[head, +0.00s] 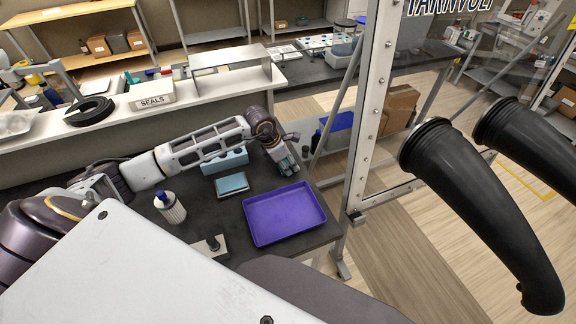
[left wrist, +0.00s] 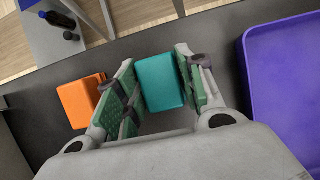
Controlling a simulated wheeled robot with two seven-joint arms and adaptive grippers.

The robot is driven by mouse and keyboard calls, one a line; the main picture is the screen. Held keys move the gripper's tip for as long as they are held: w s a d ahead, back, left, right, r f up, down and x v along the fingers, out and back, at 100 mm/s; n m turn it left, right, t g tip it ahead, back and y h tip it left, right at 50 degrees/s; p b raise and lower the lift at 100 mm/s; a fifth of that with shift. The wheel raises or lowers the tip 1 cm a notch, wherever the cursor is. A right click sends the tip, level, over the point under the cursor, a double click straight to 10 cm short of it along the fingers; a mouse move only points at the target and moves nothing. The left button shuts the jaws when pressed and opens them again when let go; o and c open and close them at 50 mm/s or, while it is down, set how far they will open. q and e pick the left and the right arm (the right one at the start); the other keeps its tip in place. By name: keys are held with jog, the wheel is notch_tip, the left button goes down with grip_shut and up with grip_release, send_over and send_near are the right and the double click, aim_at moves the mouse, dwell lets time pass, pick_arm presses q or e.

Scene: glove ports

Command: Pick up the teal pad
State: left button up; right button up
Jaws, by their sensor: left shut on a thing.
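The teal pad (left wrist: 162,83) is a small block between the green-padded fingers of my left gripper (left wrist: 158,88) in the left wrist view. The fingers are shut on it from both sides. In the head view my left gripper (head: 287,168) points down just behind the purple tray, and only a little teal shows at its fingers. I cannot tell whether the pad is touching the bench or held above it. My right gripper is not in view.
A purple tray (head: 283,214) lies nearby, empty. An orange block (left wrist: 81,102) is beside the gripper. A framed clear panel with black glove sleeves (head: 482,205) is at right.

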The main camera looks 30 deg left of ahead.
pick_arm(q)
jog(key=shift+r+b, duration=0.9)
jog(key=shift+r, duration=4.1)
jog(key=o, duration=0.3)
jog(key=shift+c, duration=1.4)
jog(key=shift+s+f, duration=0.1)
jog(key=shift+f, duration=0.05)
